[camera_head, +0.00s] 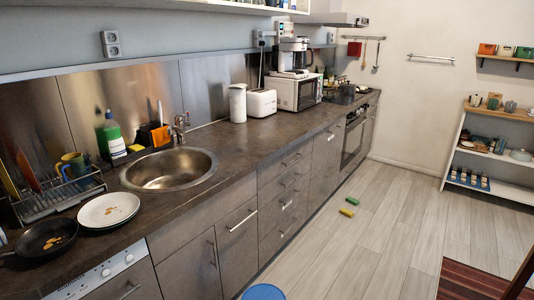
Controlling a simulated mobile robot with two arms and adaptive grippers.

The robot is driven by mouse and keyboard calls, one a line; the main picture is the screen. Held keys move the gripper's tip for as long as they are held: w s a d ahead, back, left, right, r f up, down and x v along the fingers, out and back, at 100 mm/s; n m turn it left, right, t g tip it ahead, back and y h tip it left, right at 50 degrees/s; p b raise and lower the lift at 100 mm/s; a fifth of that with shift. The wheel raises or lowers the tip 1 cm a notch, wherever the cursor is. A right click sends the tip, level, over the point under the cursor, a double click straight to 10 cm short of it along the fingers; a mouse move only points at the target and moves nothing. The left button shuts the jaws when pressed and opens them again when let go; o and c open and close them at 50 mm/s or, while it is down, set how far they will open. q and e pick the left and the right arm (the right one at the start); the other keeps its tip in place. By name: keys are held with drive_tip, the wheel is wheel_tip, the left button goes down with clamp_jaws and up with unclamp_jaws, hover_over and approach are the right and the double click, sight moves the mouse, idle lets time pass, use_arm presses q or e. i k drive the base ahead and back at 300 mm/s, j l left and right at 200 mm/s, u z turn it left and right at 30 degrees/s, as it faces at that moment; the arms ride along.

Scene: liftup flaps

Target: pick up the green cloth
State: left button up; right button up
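A small green item (352,201), which may be the green cloth, lies on the floor boards in front of the cabinets. A yellow item (346,212) lies close beside it. They are too small to tell whether they are cloth. Neither of my grippers shows in the head view.
A dark counter (225,160) with a round sink (168,170) runs along the left. Cabinets and an oven (354,137) are below it. A blue round object (264,292) stands at the bottom edge. A white shelf (490,157) is at right. The floor between is clear.

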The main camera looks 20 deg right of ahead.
sight(353, 201)
drive_tip(key=i+l+z, duration=0.85)
drive_tip(key=i, duration=0.15)
drive_tip(key=i+l+z, duration=0.2)
drive_tip(key=i+z, duration=0.25)
drive_tip(key=i+j+z, duration=0.1)
drive_tip(key=i+z, duration=0.3)
drive_tip(key=i, duration=3.65)
drive_tip(key=l+z, duration=0.05)
drive_tip(key=l, duration=0.05)
